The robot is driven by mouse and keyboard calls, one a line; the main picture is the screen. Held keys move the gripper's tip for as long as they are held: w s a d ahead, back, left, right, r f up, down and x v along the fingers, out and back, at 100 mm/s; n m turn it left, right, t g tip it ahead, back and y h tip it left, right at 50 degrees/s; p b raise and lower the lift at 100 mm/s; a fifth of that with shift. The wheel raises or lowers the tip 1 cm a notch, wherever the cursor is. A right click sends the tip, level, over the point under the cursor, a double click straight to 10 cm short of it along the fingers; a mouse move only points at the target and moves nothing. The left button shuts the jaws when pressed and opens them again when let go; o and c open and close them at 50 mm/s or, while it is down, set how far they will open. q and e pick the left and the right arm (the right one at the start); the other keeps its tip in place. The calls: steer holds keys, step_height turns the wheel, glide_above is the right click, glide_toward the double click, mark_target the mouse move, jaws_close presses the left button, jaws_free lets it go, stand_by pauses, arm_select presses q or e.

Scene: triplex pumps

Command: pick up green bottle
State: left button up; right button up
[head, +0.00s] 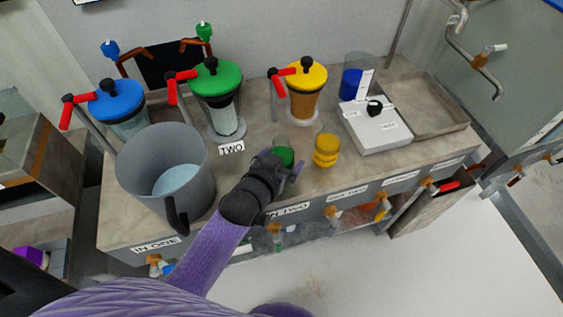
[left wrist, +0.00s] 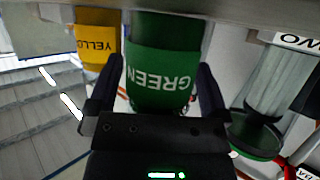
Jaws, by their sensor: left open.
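The green bottle (head: 284,151) stands on the counter, partly hidden behind my left gripper (head: 281,168) in the head view. In the left wrist view the green bottle (left wrist: 165,70) carries a label reading GREEN, upside down in the picture. The fingers of my left gripper (left wrist: 157,82) are open, one on each side of the bottle. I cannot tell whether they touch it. My right gripper is not in view.
A yellow bottle (head: 326,150) stands just right of the green one; it also shows in the left wrist view (left wrist: 96,45). A grey pitcher (head: 150,160) stands to the left. Green-lidded (head: 218,85), blue-lidded (head: 118,100) and yellow-lidded (head: 305,80) vessels stand behind. A white scale (head: 374,130) is at right.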

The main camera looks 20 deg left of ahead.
arm_select(q)
steer(key=shift+r, duration=0.1)
steer(key=c, duration=1.3)
steer(key=shift+o, duration=0.2)
